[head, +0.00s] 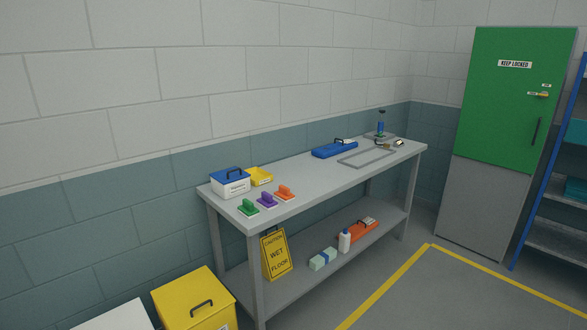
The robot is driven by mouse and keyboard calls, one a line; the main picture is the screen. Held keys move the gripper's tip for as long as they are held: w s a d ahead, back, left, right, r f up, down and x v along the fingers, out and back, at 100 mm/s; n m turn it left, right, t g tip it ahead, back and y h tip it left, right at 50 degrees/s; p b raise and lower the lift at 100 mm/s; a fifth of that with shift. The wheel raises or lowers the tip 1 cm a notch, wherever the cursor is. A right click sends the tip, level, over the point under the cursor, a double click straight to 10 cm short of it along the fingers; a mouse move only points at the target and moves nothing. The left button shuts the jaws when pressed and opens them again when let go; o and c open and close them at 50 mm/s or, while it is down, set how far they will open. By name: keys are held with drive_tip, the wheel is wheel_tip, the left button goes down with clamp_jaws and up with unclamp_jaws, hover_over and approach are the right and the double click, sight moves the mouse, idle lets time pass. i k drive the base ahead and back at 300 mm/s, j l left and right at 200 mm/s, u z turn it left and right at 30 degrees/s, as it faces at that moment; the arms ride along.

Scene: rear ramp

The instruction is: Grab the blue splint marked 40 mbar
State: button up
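A long flat blue item with a dark handle on top, likely the blue splint (328,152), lies on the top of the grey table (310,175) toward its back edge, right of the middle. A pale label shows at its right end, but the writing is too small to read, so I cannot confirm 40 mbar. A similar orange item (352,234) with a handle and pale label lies on the table's lower shelf. My gripper is not in view.
On the tabletop are a blue-lidded white box (231,187), a yellow bin (261,179), green, purple and orange handled blocks, a grey frame (367,158) and a blue bottle-like item (381,128). A yellow wet-floor sign (277,254) stands below. Open floor lies in front.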

sight(325, 152)
drive_tip(key=i+l+z, duration=0.25)
drive_tip(key=i+z, duration=0.15)
drive_tip(key=i+l+z, duration=0.1)
drive_tip(key=i+z, duration=0.35)
drive_tip(key=i, duration=0.15)
drive_tip(key=i+z, duration=0.4)
drive_tip(key=i+j+z, duration=0.4)
drive_tip(key=i, duration=0.2)
drive_tip(key=i+u, duration=0.8)
drive_tip(key=i, duration=0.15)
drive_tip(key=i+l+u, duration=0.25)
drive_tip(key=i+u, duration=0.15)
drive_tip(key=i+l+u, duration=0.4)
drive_tip(key=i+u, duration=0.3)
drive_tip(key=u, duration=0.15)
drive_tip(key=i+u, duration=0.3)
drive_tip(key=u, duration=0.15)
drive_tip(key=i+l+u, duration=0.25)
drive_tip(key=u, duration=0.15)
drive_tip(key=i+l+u, duration=0.3)
drive_tip(key=u, duration=0.15)
